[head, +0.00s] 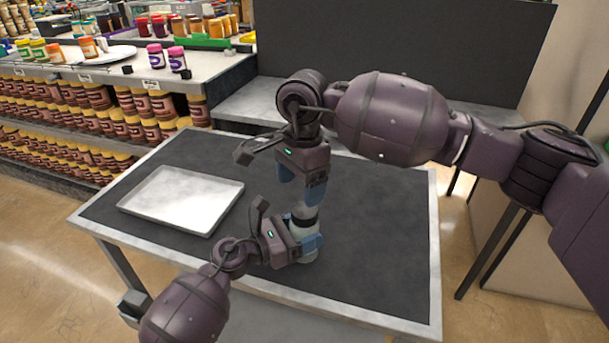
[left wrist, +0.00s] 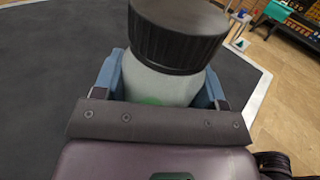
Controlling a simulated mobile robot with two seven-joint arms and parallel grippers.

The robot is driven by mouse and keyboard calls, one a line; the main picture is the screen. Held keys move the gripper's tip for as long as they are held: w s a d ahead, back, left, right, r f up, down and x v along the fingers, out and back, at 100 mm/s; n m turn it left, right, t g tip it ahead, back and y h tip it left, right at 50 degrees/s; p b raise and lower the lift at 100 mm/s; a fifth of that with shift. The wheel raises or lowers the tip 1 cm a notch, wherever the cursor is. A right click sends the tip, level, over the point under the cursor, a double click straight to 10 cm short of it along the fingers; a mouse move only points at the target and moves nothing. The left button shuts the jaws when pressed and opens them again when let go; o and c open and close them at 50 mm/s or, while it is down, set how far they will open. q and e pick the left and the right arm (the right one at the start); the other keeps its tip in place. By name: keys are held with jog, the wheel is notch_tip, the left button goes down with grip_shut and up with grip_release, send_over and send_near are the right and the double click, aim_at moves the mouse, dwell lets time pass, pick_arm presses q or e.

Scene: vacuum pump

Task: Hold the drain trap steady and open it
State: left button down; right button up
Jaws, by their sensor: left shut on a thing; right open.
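The drain trap stands upright on the dark table top, with a pale translucent body (left wrist: 160,85) and a black ribbed cap (left wrist: 178,35) in the left wrist view. In the head view its cap (head: 302,222) shows between my two grippers. My left gripper (head: 307,246) is shut on the body below the cap, with one blue finger on each side. My right gripper (head: 302,188) is open and points down just above the cap. I cannot tell whether its fingers touch the cap.
A white shallow tray (head: 182,199) lies on the left of the table (head: 376,235). The table's right side is clear. Shelves with several jars (head: 95,112) stand behind on the left, and a dark panel (head: 400,45) stands at the back.

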aim_at(304, 233)
jog(key=m, duration=1.4)
jog(key=shift+w+r, duration=0.1)
jog(key=shift+r, duration=0.05)
jog(key=m, duration=0.7)
jog(key=shift+d+r, duration=0.1)
jog(key=shift+r, duration=0.05)
jog(key=m, duration=0.7)
jog(key=shift+w+d+r, duration=0.1)
jog(key=shift+w+r, duration=0.05)
jog(key=m, duration=0.7)
jog(key=shift+d, duration=0.1)
jog(key=m, duration=0.7)
jog(key=shift+d, duration=0.1)
jog(key=shift+m, duration=0.3)
jog(key=shift+f, duration=4)
jog(key=shift+c, duration=0.4)
